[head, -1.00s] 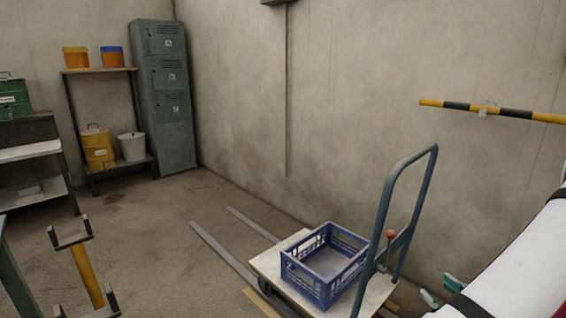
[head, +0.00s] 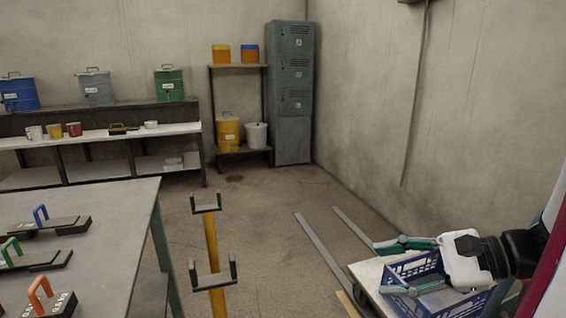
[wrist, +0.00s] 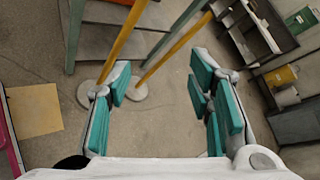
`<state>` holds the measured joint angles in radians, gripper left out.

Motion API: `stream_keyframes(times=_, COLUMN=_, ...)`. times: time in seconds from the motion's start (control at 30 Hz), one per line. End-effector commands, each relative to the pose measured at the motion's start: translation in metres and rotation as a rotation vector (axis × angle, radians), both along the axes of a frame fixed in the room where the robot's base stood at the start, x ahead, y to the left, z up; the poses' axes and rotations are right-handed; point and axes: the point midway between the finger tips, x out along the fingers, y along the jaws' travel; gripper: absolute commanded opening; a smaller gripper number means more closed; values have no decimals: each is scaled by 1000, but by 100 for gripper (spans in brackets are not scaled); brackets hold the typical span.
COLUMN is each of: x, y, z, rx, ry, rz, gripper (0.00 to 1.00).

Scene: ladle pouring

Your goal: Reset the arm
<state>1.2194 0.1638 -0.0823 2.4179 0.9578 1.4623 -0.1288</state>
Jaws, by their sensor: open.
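My gripper (head: 381,268) with teal finger pads is at the lower right of the head view. Its fingers are spread wide with nothing between them. In the picture it overlaps the blue crate (head: 427,268) on the platform cart (head: 366,271), hiding part of both; how far above them it is I cannot tell. In the wrist view my open gripper (wrist: 162,72) shows bare floor and the lower parts of yellow posts between and beyond its fingers.
Two yellow posts with forked tops (head: 212,252) stand in the middle. A table (head: 120,225) with handled blocks is at left. A shelf bench (head: 110,138) with cups and drums, a rack (head: 240,108) and lockers (head: 291,95) line the back.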

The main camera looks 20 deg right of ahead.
Motion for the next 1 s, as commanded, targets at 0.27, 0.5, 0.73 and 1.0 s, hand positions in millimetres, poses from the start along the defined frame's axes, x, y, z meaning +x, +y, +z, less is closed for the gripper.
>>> stream_keyframes(times=0.27, x=-24, y=117, z=17, rx=-291, ry=64, rz=551, gripper=47)
stream_keyframes(times=0.5, x=-74, y=168, z=19, rx=-595, ry=72, rz=966, gripper=47)
stream_keyframes(times=0.73, x=-115, y=178, z=20, rx=-914, ry=21, rz=1276, gripper=47)
stream_keyframes(times=1.0, x=-135, y=169, z=23, rx=-1178, ry=-58, rz=1458, gripper=47)
